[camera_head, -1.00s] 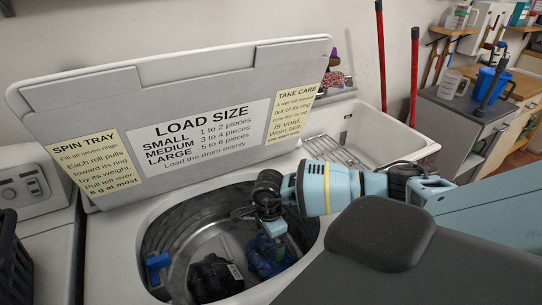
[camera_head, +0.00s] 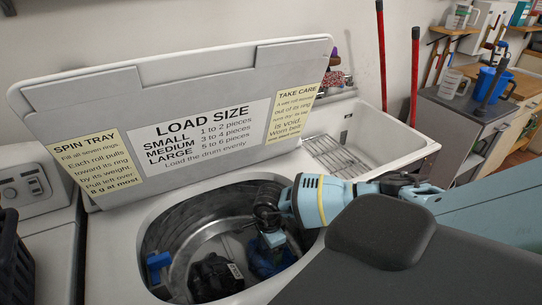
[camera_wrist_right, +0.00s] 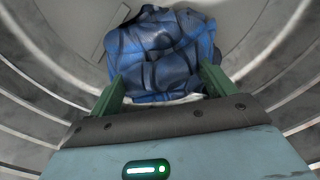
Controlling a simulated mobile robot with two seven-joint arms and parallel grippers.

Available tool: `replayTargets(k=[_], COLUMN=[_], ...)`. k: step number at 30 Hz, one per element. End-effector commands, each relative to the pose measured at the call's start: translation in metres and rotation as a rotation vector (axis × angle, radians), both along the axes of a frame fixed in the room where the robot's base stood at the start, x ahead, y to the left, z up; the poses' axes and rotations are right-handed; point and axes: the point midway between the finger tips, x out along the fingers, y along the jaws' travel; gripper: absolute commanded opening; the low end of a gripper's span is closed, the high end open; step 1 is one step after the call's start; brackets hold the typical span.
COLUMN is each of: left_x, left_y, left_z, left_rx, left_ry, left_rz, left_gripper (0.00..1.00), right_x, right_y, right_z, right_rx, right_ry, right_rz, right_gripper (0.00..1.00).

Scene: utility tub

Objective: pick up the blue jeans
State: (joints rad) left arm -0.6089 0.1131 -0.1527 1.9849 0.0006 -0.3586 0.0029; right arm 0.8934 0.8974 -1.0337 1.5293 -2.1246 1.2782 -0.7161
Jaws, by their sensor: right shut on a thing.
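The blue jeans (camera_head: 266,262) lie bunched up inside the washer drum (camera_head: 180,262), toward its right side. In the right wrist view the jeans (camera_wrist_right: 163,55) are a crumpled blue bundle between two green fingers. My right gripper (camera_wrist_right: 160,88) is shut on the jeans, one finger at each side of the bundle. In the head view my right gripper (camera_head: 270,246) reaches down into the drum, and its fingertips are hard to make out there. The left gripper is not in view.
A black garment with a pale label (camera_head: 217,276) lies left of the jeans in the drum. A blue piece (camera_head: 157,265) sits at the drum's left wall. The raised lid (camera_head: 180,120) stands behind the opening. A sink (camera_head: 375,140) is at the right.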

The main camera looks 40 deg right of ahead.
Motion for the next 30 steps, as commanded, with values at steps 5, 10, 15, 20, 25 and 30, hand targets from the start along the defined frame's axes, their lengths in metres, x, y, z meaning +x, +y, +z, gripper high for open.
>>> replayTargets(k=[5, 10, 15, 20, 25, 30], left_x=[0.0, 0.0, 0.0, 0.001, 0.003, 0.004], left_y=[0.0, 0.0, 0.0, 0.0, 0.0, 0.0], left_z=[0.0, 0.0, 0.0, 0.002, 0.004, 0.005], left_rx=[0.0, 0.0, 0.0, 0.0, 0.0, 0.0], left_ry=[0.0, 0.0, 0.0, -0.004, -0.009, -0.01], left_rz=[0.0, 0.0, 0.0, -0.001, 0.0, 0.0], left_gripper=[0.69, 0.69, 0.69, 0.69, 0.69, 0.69], right_x=[0.0, 0.001, 0.001, 0.002, 0.003, 0.002], right_y=[0.0, 0.0, 0.0, -0.001, -0.001, 0.0], right_z=[0.0, 0.001, 0.003, 0.017, 0.048, 0.076], right_rx=[0.0, 0.0, 0.0, -0.001, 0.0, 0.0], right_ry=[0.0, -0.003, -0.003, -0.006, -0.009, -0.007], right_rz=[0.0, -0.001, -0.001, 0.0, 0.0, 0.001], right_gripper=[0.31, 0.18, 0.18, 0.18, 0.18, 0.18])
